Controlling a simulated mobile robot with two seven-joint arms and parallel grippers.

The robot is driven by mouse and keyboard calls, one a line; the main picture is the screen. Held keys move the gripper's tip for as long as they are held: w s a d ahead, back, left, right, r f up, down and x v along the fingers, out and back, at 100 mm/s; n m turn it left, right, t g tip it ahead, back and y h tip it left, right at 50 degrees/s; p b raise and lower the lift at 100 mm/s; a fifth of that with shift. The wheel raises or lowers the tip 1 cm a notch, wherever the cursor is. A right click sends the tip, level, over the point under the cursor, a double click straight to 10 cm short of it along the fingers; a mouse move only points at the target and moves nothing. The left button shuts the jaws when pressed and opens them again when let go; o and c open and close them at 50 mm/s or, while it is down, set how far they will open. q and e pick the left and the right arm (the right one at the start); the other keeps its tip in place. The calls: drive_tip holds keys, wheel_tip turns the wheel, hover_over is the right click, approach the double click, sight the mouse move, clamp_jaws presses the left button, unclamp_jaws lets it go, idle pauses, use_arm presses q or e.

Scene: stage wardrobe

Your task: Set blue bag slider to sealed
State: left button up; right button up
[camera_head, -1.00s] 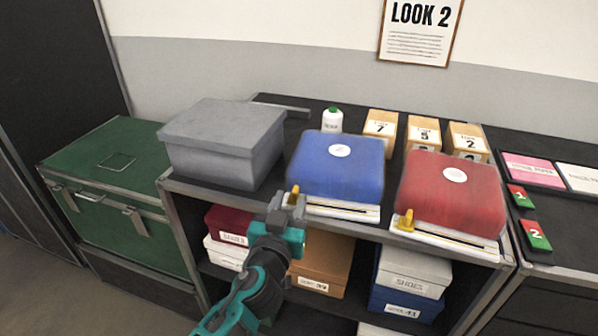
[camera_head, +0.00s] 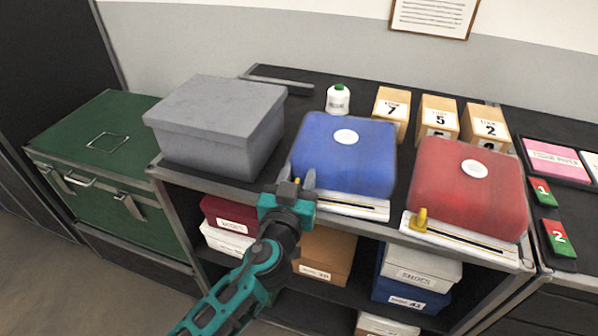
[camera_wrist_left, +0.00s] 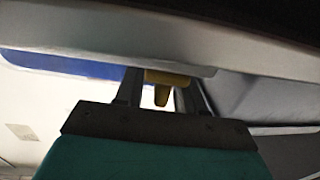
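The blue bag (camera_head: 345,155) sits on the shelf top, with a white slider strip (camera_head: 355,207) along its front edge. Its yellow slider (camera_wrist_left: 162,88) is at the strip's left end, mostly hidden behind my gripper in the head view. My left gripper (camera_head: 296,184) is at that end of the strip. In the left wrist view, its two fingers stand on either side of the slider's tab, with visible gaps, so it looks open and not clamped. My right gripper is in neither view.
The red bag (camera_head: 468,185) with its own yellow slider (camera_head: 421,217) stands to the right. A grey box (camera_head: 215,125) is close on the left. Numbered wooden blocks (camera_head: 438,117) and a small white bottle (camera_head: 338,100) stand behind. Shoe boxes (camera_head: 421,268) fill the shelf below.

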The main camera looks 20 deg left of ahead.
use_arm(q)
drive_tip(key=shift+c, duration=0.2)
clamp_jaws()
idle(0.3)
